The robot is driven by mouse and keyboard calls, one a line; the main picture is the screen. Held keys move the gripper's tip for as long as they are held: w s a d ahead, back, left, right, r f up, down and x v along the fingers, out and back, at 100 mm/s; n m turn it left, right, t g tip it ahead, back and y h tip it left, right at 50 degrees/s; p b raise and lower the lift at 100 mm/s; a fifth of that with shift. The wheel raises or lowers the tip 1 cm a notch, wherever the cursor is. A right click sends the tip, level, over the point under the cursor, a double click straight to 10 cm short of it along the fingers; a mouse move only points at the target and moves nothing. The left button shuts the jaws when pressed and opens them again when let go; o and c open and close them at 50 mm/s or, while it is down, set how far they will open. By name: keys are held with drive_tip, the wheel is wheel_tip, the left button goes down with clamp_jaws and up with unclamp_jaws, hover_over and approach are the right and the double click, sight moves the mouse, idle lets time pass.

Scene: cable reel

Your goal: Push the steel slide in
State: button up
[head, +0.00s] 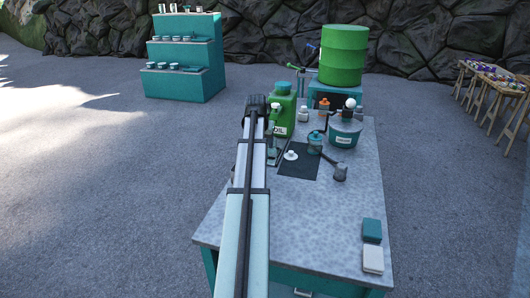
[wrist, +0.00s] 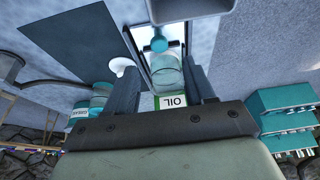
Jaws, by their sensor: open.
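My gripper (head: 257,101) is at the far end of my arm, over the left side of the bench, beside the green oil jug (head: 283,112). In the wrist view my gripper (wrist: 166,82) has its two dark fingers apart, with a teal-banded clear cylinder (wrist: 167,76) and the jug's OIL label (wrist: 171,101) seen between them. A narrow pale metal frame with a teal knob (wrist: 158,43) lies beyond the cylinder. I cannot tell for sure which part is the steel slide. In the head view my arm hides part of this fixture (head: 273,153).
The bench (head: 320,235) also holds a dark mat (head: 298,170), a white-knobbed teal canister (head: 345,133), a teal pot (head: 315,142), a hammer-like tool (head: 339,171) and two small blocks (head: 372,230). A green drum (head: 343,55) stands behind. The front of the bench is mostly clear.

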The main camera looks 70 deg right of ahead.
drive_tip(key=shift+x, duration=3.35)
clamp_jaws()
drive_tip(key=shift+d, duration=0.1)
